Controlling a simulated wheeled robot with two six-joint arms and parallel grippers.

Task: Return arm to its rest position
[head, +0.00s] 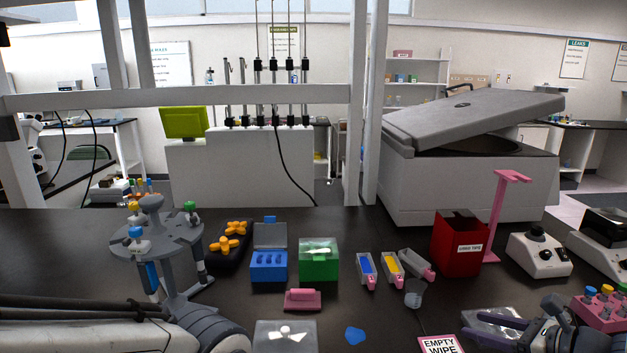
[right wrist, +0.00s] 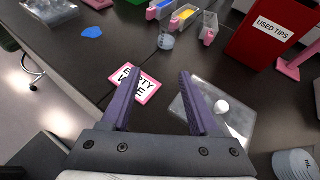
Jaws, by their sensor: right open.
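My right gripper (head: 474,325) is at the lower right of the head view, low over the black bench. In the right wrist view its two purple fingers (right wrist: 157,78) are spread wide with nothing between them. The fingers point over the bench near a pink-edged "EMPTY WIPE" card (right wrist: 137,87) and a clear packet (right wrist: 215,108) with a white ball on it. The card also shows in the head view (head: 440,345). Part of my left arm shows at the lower left of the head view, but its gripper is not visible.
A red used-tips bin (head: 458,245) and pink stand (head: 497,215) stand beyond the gripper. A pink rack (head: 602,312) is close on the right. A small clear cup (head: 413,293) stands left of it. A grey tube carousel (head: 155,240) is near my left arm.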

